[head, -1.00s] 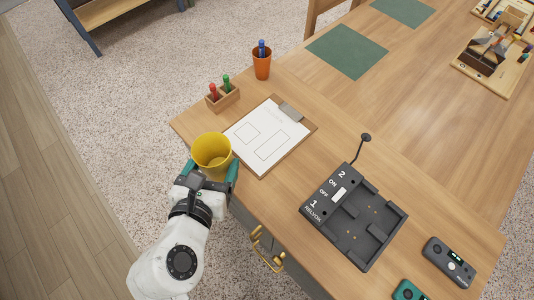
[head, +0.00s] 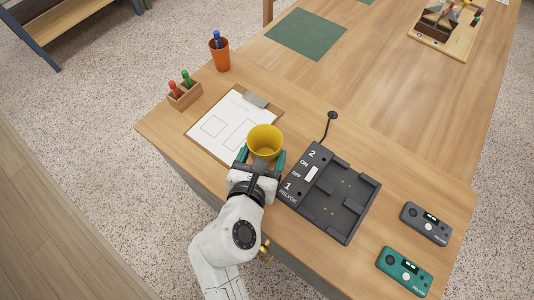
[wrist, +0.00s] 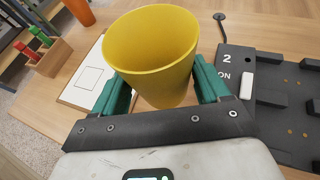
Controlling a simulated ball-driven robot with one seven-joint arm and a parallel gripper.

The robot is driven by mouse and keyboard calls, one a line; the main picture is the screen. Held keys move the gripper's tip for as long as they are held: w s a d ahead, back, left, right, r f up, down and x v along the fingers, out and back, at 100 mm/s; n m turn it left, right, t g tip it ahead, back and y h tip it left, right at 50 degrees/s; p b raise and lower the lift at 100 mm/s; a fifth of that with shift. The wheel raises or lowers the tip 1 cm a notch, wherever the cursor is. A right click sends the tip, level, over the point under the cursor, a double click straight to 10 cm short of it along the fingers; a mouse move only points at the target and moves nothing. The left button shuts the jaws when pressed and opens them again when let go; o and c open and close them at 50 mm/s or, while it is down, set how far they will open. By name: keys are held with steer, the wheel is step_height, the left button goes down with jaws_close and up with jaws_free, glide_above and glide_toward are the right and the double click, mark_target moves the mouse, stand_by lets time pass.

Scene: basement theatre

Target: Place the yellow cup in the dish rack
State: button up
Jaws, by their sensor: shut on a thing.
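The yellow cup (head: 265,141) is upright with its open mouth up, between the teal fingers of my gripper (head: 262,160). My gripper is shut on the cup, above the table near the clipboard's right edge. In the wrist view the yellow cup (wrist: 152,52) sits between both fingers of my gripper (wrist: 160,88), and its inside looks empty. Part of the cup's lower side is hidden by the gripper in the head view. No dish rack shows in either view.
A clipboard (head: 220,128) lies left of the cup, and a black charging dock (head: 335,195) with an upright stalk lies right. Grey (head: 425,223) and teal (head: 404,270) handsets, a marker box (head: 184,95) and an orange cup (head: 220,55) stand around. The table (head: 390,110) is clear beyond the dock.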

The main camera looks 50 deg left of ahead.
mark_target(269, 147)
steer(key=shift+w+a+f, duration=0.2)
steer(key=shift+w+f, duration=0.25)
steer(key=shift+f, duration=0.2)
steer(key=shift+w+a+f, duration=0.2)
steer(key=shift+w+f, duration=0.25)
steer(key=shift+f, duration=0.15)
steer(key=shift+f+b, duration=0.5)
steer(key=shift+f, duration=0.95)
steer(key=shift+f, duration=0.15)
steer(key=o, duration=1.1)
steer(key=shift+c, duration=0.2)
